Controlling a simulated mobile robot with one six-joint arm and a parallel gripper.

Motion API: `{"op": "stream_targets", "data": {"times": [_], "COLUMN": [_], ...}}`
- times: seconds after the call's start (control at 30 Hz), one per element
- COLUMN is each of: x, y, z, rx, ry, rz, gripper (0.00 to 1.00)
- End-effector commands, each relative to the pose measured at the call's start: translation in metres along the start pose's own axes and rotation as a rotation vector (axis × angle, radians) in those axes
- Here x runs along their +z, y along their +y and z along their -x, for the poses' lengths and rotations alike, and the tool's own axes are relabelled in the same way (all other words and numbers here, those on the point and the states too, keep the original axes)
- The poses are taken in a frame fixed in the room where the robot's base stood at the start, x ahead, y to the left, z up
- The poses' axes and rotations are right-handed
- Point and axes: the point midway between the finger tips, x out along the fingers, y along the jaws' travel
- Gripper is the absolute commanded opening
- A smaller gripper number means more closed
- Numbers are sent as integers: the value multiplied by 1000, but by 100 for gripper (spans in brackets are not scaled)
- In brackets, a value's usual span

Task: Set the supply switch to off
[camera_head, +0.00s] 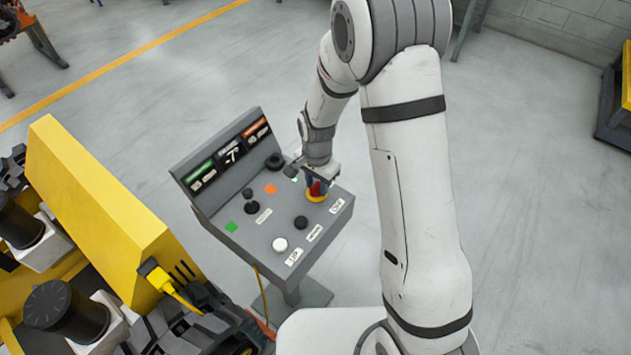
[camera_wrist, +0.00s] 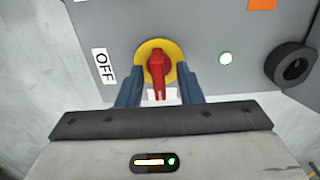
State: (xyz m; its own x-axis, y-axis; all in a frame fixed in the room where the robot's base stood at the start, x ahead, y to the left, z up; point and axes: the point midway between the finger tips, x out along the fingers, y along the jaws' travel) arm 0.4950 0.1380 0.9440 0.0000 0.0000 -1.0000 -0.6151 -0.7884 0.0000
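The supply switch is a red handle (camera_wrist: 157,68) on a round yellow plate (camera_wrist: 172,50). In the wrist view the handle points down, toward my gripper. A white OFF label (camera_wrist: 104,67) lies left of the plate, and the handle does not point at it. Another white label (camera_wrist: 171,93) below the plate is partly hidden. My gripper (camera_wrist: 160,75) has its two blue fingers apart, one on each side of the handle, with visible gaps. In the head view my gripper (camera_head: 319,183) is over the yellow plate (camera_head: 317,197) at the console's right side and partly hides the switch.
The grey console (camera_head: 225,210) carries a black joystick (camera_head: 251,207), a white button (camera_head: 280,245), a black button (camera_head: 301,222) and a black knob (camera_wrist: 290,65). A yellow machine (camera_head: 95,200) stands close at left.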

Motion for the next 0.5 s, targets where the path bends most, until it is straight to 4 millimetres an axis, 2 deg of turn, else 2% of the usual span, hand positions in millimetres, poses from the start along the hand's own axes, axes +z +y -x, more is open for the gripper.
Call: {"op": "stream_targets", "data": {"times": [0.17,0.5], "x": [0,0], "y": [0,0], "z": [0,0], "rx": [0,0], "ry": [0,0], "rz": [0,0], "gripper": [31,3]}}
